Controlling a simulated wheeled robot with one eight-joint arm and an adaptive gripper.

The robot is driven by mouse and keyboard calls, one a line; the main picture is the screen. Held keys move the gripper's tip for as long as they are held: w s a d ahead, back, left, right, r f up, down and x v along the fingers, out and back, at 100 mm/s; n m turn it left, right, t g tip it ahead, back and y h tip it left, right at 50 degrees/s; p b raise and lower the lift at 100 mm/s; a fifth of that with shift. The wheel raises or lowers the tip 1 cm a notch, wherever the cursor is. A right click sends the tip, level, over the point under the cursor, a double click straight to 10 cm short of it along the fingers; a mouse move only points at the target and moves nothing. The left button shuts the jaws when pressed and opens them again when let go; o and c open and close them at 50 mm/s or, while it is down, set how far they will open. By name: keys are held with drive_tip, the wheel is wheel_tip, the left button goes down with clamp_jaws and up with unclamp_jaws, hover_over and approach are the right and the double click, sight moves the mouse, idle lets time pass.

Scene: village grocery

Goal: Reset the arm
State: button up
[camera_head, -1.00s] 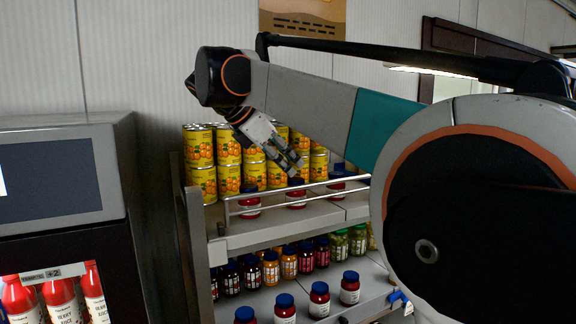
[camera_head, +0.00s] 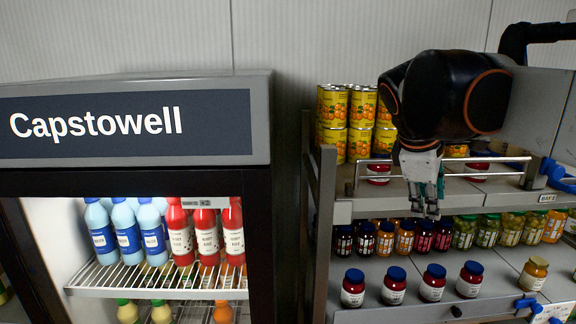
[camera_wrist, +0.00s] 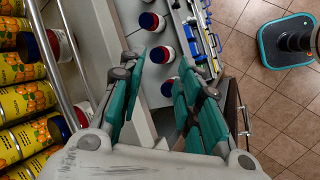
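My gripper (camera_head: 426,196) hangs pointing down in front of the shelf rack, at the height of the jar rows. In the wrist view its two teal fingers (camera_wrist: 152,100) stand apart with nothing between them, so it is open and empty. Part of my arm is folded above it and hides some of the top shelf.
Yellow cans (camera_head: 334,108) and red jars (camera_head: 377,172) stand on the top shelf behind a rail (camera_head: 512,174). Several blue-lidded jars (camera_head: 394,286) stand on the lower shelf. A Capstowell fridge (camera_head: 262,120) with bottles (camera_head: 181,232) stands left. Tiled floor (camera_wrist: 268,100) shows beyond the shelf.

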drive_tip(key=s+a+f+m+t+y, duration=0.2)
drive_tip(key=s+a+f+m, duration=0.3)
drive_tip(key=s+f, duration=0.4)
drive_tip(key=s+a+f+m+t+y, duration=0.1)
drive_tip(key=s+a+f+m+y, duration=0.15)
drive_tip(key=s+f+m, duration=0.65)
wheel_tip(320, 180, down, 41)
drive_tip(key=w+n+b, duration=0.2)
drive_tip(key=n+b, duration=0.1)
drive_tip(key=b, duration=3.6)
drive_tip(key=shift+d+f+b, duration=0.2)
drive_tip(key=shift+b, duration=0.1)
drive_tip(key=shift+w, duration=0.1)
